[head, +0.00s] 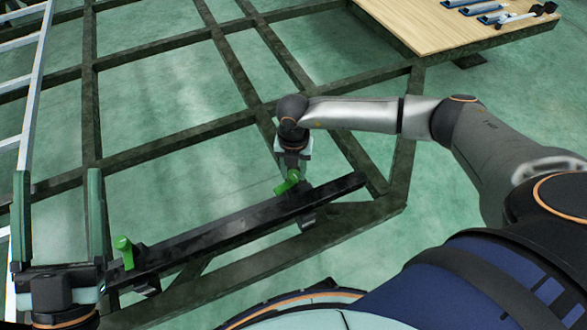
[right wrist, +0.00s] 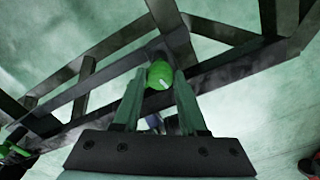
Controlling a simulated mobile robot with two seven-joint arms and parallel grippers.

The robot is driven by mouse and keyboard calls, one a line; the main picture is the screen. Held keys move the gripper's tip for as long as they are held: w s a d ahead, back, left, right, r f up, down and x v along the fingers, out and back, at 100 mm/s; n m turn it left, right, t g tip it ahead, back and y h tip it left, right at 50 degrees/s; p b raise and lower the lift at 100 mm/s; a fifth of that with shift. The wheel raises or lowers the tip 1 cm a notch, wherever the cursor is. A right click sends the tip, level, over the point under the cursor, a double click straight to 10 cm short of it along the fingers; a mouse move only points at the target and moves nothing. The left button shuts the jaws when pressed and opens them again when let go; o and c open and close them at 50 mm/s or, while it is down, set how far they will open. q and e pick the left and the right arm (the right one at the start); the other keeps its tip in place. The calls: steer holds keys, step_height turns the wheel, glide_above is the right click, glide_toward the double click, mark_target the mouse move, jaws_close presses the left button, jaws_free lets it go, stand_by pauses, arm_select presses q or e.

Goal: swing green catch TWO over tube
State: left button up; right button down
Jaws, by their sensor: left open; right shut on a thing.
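A dark tube (head: 220,233) lies slanting across the front of the chassis frame. One green catch (head: 288,182) sits at the tube's far side, right of its middle; in the right wrist view this catch (right wrist: 159,74) is between my fingers. My right gripper (head: 292,172) reaches down from above and is shut on it. A second green catch (head: 124,252) stands up near the tube's left end. No number is readable on either catch. My left gripper (head: 58,175) is open and empty, its fingers pointing up the picture, left of the second catch.
Dark chassis beams (head: 150,48) form an open grid over the green floor. A wooden board (head: 440,25) with several blue-handled tools lies at the top right. A pale ladder-like rail (head: 35,85) runs along the left side.

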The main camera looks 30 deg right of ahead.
steer(key=shift+n, duration=1)
steer(key=n, duration=0.2)
steer(key=shift+n, duration=1.3)
steer(key=n, duration=0.2)
steer(key=shift+n, duration=0.3)
steer(key=n, duration=0.2)
steer(key=shift+n, duration=0.3)
arm_select(q)
steer(key=shift+w+f, duration=0.1)
steer(key=shift+f, duration=0.35)
arm_select(e)
steer(key=shift+n, duration=1.8)
arm_select(q)
steer(key=shift+r, duration=0.2)
arm_select(e)
steer(key=shift+c, duration=2.2)
jaws_free()
